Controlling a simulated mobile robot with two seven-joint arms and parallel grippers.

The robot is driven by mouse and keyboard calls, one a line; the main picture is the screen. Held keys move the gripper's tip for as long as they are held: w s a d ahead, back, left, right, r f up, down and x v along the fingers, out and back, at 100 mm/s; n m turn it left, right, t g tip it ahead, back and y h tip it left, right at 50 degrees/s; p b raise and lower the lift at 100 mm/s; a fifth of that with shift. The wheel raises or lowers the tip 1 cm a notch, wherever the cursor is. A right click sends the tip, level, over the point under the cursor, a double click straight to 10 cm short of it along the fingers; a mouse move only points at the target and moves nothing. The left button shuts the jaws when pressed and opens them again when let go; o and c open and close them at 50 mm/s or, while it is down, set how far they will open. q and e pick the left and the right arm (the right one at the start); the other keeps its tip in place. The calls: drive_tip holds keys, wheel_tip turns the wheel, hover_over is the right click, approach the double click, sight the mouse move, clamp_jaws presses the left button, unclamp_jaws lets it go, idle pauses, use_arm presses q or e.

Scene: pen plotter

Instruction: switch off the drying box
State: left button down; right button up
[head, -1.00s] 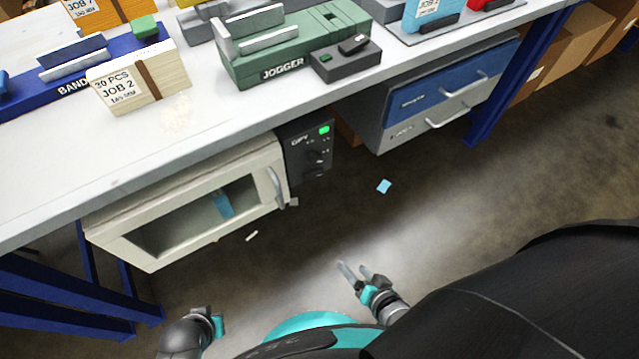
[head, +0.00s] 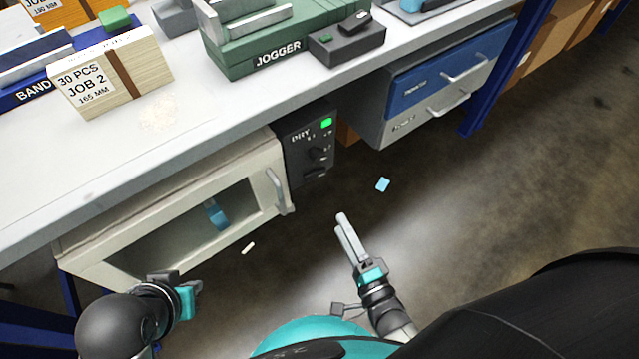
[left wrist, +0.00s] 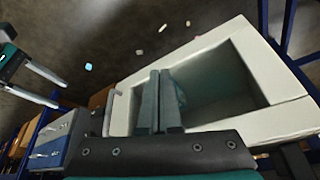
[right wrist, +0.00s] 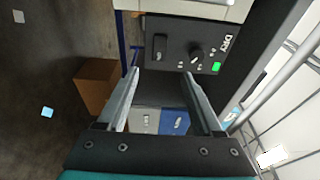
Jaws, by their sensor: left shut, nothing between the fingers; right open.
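The cream drying box (head: 265,160) hangs under the bench, its windowed door shut. Its black control panel (head: 296,160), marked DRY, has a lit green lamp (head: 327,122) and a dark knob (head: 318,154). The right wrist view also shows the panel (right wrist: 170,28), lamp (right wrist: 216,67) and knob (right wrist: 196,54). My right gripper (head: 346,221) is open and empty, below and right of the panel, apart from it. In its wrist view the fingertips (right wrist: 160,72) point toward the panel. My left gripper (head: 199,287) is shut and empty, low before the door; its fingers (left wrist: 160,73) overlap the window in its wrist view.
The door handle (head: 277,190) juts out beside the panel. A blue-and-grey drawer unit (head: 395,125) hangs to the right under the bench top (head: 160,145). A blue piece (head: 215,215) shows through the window. Small scraps (head: 382,184) lie on the otherwise open floor.

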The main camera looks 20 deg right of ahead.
sight(315, 177)
drive_tip(key=shift+w+a+f+b, duration=0.1)
drive_tip(key=shift+w+a+b, duration=0.3)
drive_tip(key=shift+w, duration=1.45)
drive_tip(key=shift+w+a+r+b, duration=0.1)
drive_tip(key=shift+w+b, duration=0.55)
drive_tip(key=shift+w, duration=1.2)
drive_tip(key=shift+w+a+f+b, duration=0.1)
drive_tip(key=shift+w+a+b, duration=0.3)
drive_tip(key=shift+w, duration=1.45)
use_arm(q)
drive_tip(key=w+d+t+h+b, duration=0.1)
drive_tip(key=w+d+t+h, duration=0.2)
drive_tip(key=w+d+t, duration=0.2)
drive_tip(key=shift+w+d+r+m+t+h, duration=0.25)
drive_tip(key=shift+d+t, duration=0.45)
drive_tip(key=shift+d, duration=0.6)
use_arm(e)
drive_tip(key=shift+w, duration=1)
drive_tip(key=shift+c, duration=0.3)
clamp_jaws()
